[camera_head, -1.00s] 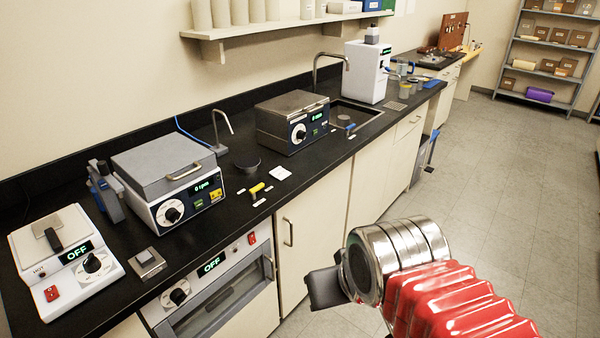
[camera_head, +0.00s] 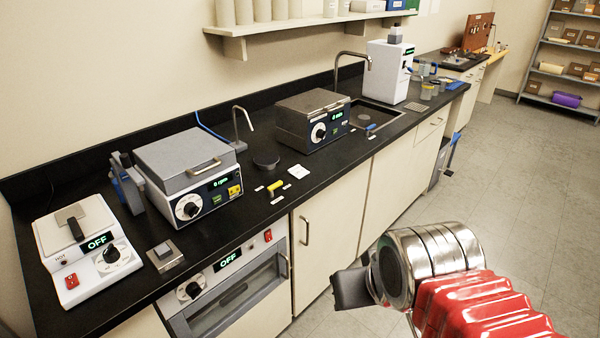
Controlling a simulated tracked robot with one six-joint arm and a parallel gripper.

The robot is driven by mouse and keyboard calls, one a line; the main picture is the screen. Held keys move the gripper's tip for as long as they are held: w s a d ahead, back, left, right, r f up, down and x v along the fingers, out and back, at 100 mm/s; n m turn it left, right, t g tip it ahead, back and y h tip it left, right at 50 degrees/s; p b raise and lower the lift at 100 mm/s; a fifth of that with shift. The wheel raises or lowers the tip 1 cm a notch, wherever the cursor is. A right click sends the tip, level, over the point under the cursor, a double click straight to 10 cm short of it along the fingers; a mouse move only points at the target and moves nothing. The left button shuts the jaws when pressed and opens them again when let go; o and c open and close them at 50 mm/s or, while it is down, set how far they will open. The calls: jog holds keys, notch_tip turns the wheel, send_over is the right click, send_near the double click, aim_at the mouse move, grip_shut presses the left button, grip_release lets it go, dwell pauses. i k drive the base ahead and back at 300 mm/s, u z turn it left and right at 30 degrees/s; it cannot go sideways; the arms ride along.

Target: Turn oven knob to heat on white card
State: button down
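The oven (camera_head: 235,306) is built in under the black counter, with a window and a grey handle. Its round knob (camera_head: 190,290) sits at the left of its front panel, beside a display (camera_head: 227,260) reading OFF.
A hotplate (camera_head: 75,268) reading OFF stands at the counter's left end. A centrifuge-like box (camera_head: 187,160) reading 0 rpm and a steel-lidded bath (camera_head: 313,115) stand along the counter. The floor at right is clear.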

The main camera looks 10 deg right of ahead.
aim_at(194, 289)
jog(key=u, duration=1.8)
jog(key=k, duration=0.5)
jog(key=u, duration=0.55)
